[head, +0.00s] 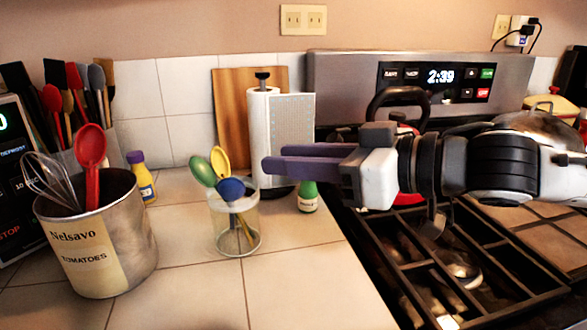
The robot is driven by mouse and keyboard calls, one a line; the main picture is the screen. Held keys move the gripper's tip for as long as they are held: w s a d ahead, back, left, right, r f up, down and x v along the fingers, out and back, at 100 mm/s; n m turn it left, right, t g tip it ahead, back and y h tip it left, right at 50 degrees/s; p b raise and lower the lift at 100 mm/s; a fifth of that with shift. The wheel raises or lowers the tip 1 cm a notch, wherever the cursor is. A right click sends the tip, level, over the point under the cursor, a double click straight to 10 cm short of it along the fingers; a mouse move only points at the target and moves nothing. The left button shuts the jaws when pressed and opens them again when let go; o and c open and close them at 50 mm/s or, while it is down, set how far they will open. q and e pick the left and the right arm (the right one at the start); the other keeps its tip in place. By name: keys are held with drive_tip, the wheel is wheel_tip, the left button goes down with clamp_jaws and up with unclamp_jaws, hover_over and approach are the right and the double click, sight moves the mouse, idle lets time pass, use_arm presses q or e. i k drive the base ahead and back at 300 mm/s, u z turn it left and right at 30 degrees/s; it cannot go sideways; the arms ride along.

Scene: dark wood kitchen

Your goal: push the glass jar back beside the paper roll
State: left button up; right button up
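The clear glass jar (222,238) stands upright on the tiled counter, holding green, yellow and blue-headed spoons. The white paper roll (262,140) stands behind it and to the right, upright on its holder. A gap of counter shows between jar and roll. My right gripper (272,158) reaches in from the right, its purple fingers level. Its fingertips overlap the roll in the picture, above and right of the jar, and do not appear to touch the jar. The fingers hold nothing visible; their opening is unclear from this side. My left gripper is out of view.
A metal tomato can (122,262) with a whisk and red spoon stands left of the jar. A yellow bottle (146,188) and a green bottle (308,200) stand nearby. A wooden board (228,105) leans on the wall. The stove (340,75) is right; front counter is clear.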

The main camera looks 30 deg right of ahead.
sight(236, 225)
drive_tip(key=k, duration=1)
